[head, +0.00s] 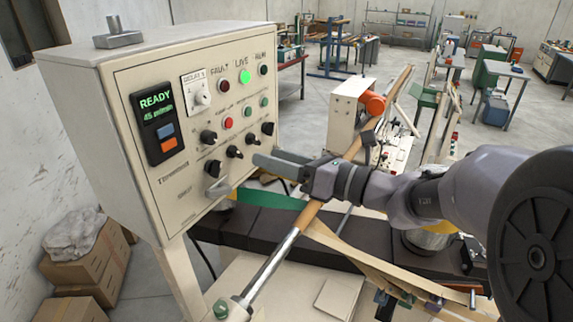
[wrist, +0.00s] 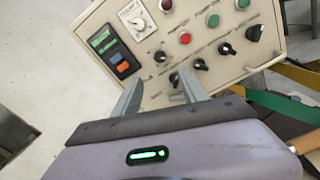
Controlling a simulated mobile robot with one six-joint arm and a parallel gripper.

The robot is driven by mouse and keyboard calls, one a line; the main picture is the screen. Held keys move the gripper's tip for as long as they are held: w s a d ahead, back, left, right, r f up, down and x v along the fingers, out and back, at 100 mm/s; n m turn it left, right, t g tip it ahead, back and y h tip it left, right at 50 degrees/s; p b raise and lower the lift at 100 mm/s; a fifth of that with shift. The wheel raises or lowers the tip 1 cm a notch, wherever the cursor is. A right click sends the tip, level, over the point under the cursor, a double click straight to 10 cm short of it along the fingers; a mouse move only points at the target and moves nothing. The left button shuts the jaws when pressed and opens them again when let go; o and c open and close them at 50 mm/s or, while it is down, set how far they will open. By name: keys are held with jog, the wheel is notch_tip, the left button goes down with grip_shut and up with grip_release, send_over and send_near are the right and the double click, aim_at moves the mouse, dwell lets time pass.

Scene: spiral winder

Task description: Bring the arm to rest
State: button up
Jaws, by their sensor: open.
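My arm reaches in from the right in the head view. My gripper (head: 283,163) is in front of the lower right part of the control box (head: 150,190). In the wrist view my gripper (wrist: 160,95) has its two fingers apart with nothing between them, pointing at the box face (wrist: 150,98). A black knob (wrist: 174,79) shows between the fingertips. I cannot tell whether a fingertip touches the box. The box display (head: 157,103) reads READY in green, and the green LIVE lamp (head: 244,76) is lit.
A long wooden-handled bar (head: 306,216) passes close by my gripper. A dark machine bed (head: 260,232) runs below. Cardboard boxes (head: 88,265) with a plastic bag on top stand at the lower left. Workbenches and open floor (head: 300,120) lie behind.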

jog(key=s+f+n+g+h+b, duration=0.6)
jog(key=s+f+n+b, duration=0.8)
jog(key=s+f, duration=0.65)
jog(key=s+d+f+n+t+h+b, duration=0.2)
jog(key=s+d+f+n+h+b, duration=0.1)
jog(key=d+f+n+h+b, duration=0.4)
jog(key=d+f+n+b, duration=0.1)
jog(key=d+f+n, duration=0.2)
jog(key=f, duration=0.3)
jog(key=shift+s+d+t, duration=0.3)
jog(key=shift+d, duration=0.3)
jog(key=shift+f, duration=0.1)
